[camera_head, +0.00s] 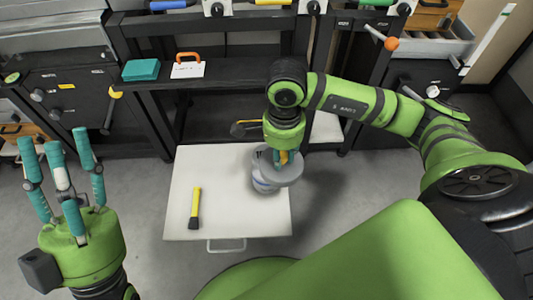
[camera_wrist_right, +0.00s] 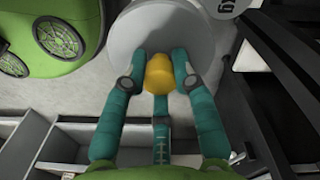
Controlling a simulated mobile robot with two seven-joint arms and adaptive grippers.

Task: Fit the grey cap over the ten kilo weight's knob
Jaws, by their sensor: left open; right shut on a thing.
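The grey cap (camera_head: 285,170) is a round disc with a yellow knob on its top. My right gripper (camera_head: 281,157) is shut on that yellow knob, and its teal fingers close around it in the right wrist view (camera_wrist_right: 158,72). The cap's grey face (camera_wrist_right: 148,35) fills the top of that view. The ten kilo weight (camera_head: 264,186) stands on the white table, partly hidden under the cap, which sits offset to its right in the head view. Part of the weight with "kg" lettering (camera_wrist_right: 226,7) shows beyond the cap. The weight's knob is hidden. My left gripper (camera_head: 66,178) is open and empty, left of the table.
The white table (camera_head: 225,170) also bears a brush with a yellow handle (camera_head: 196,200) at its left; its middle is clear. Behind, a dark shelf holds a teal box (camera_head: 141,70) and a white card with an orange handle (camera_head: 187,66). Dark cabinets stand either side.

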